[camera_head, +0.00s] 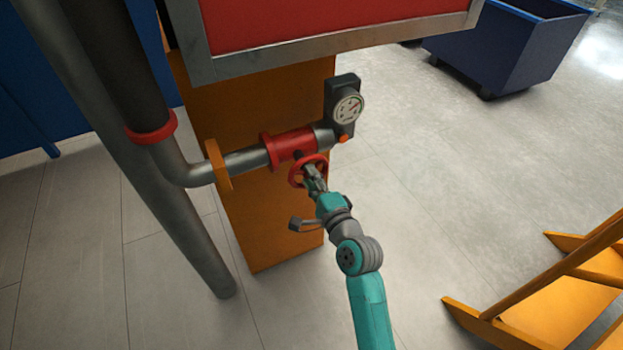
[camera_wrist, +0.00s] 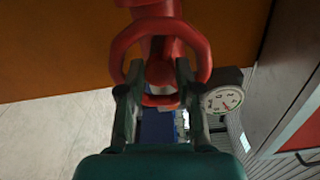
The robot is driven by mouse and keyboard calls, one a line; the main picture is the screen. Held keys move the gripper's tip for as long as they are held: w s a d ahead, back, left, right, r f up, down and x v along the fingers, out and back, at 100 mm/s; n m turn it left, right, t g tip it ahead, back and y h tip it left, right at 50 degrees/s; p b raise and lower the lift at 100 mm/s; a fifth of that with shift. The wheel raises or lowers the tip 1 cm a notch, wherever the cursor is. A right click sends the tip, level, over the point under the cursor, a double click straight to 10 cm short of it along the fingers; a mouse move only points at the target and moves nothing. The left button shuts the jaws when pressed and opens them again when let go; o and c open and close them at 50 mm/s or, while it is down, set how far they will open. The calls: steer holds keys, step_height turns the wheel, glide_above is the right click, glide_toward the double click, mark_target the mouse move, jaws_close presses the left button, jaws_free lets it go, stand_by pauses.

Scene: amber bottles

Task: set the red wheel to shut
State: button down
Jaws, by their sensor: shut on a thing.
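The red wheel (camera_head: 297,167) is a ring handle on the front of a red valve body (camera_head: 291,147) set in a grey pipe. In the wrist view the wheel (camera_wrist: 203,48) fills the upper middle, in front of an orange panel. My gripper (camera_head: 311,172) reaches the wheel from the lower right. In the wrist view my gripper (camera_wrist: 158,88) has one finger on each side of the wheel's lower part and is shut on it. Part of the wheel is hidden behind the fingers in the head view. I cannot read the wheel's set position from these frames.
A round gauge (camera_head: 348,108) sits just right of the valve. An orange post (camera_head: 270,225) stands behind it, under a red panel with a grey frame (camera_head: 330,45). Grey pipes run down at the left. A blue bin (camera_head: 510,50) and orange frame (camera_head: 560,290) stand right; floor between is clear.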

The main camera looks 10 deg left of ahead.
steer(key=shift+m, duration=0.6)
steer(key=shift+f, duration=0.1)
steer(key=c, duration=1.1)
jaws_free()
steer(key=shift+o, duration=0.2)
steer(key=v, duration=1.2)
steer(key=shift+d, duration=0.1)
